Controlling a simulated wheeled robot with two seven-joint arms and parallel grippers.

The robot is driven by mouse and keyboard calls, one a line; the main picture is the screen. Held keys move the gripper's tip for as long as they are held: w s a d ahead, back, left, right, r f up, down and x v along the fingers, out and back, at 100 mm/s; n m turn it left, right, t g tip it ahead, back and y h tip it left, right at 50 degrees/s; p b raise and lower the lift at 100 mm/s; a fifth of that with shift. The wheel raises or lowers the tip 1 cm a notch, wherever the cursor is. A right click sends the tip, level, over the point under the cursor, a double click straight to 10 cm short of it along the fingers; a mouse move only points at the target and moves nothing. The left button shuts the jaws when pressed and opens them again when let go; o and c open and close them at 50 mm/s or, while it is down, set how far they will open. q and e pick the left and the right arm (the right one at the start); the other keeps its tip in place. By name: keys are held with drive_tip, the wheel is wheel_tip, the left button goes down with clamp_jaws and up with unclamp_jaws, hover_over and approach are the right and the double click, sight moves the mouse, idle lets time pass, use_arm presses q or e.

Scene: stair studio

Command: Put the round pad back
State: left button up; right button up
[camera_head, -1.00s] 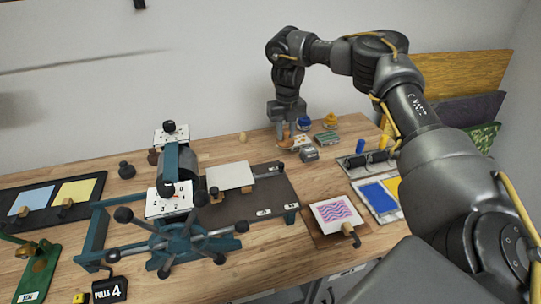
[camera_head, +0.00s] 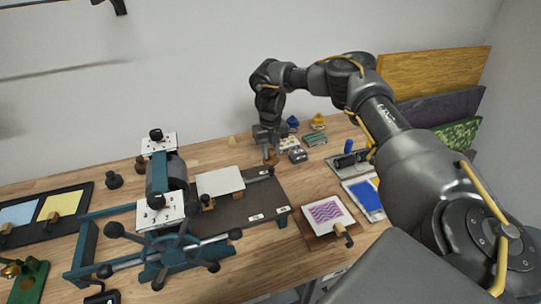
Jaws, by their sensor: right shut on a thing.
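My right gripper (camera_head: 269,150) reaches down over the back of the wooden table, behind the dark press bed. It is shut on a small brown thing (camera_head: 272,159) that is mostly hidden by the fingers. I cannot tell for sure that this is the round pad, or whether it touches the table. A blue knobbed piece (camera_head: 292,122) and a yellow knobbed piece (camera_head: 318,122) stand to the right of the gripper, near the wall. My left gripper is out of view.
The press with its spoked wheel (camera_head: 168,250) fills the left middle. A dark round-based piece (camera_head: 114,181) stands left of it. A grey-white block (camera_head: 298,155) and a green block (camera_head: 315,139) lie right of the gripper. A patterned print (camera_head: 327,211) lies in front.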

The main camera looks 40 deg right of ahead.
sight(270, 150)
wheel_tip(270, 150, down, 2)
drive_tip(key=shift+w+d+f, duration=0.1)
drive_tip(key=shift+f, duration=0.1)
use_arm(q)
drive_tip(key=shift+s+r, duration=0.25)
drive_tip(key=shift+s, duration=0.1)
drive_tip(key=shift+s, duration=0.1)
use_arm(e)
drive_tip(key=shift+f, duration=0.15)
drive_tip(key=o, duration=0.9)
wheel_tip(270, 150, up, 11)
drive_tip(key=shift+r+b, duration=0.1)
drive_tip(key=shift+b, duration=0.4)
drive_tip(key=shift+r, duration=0.6)
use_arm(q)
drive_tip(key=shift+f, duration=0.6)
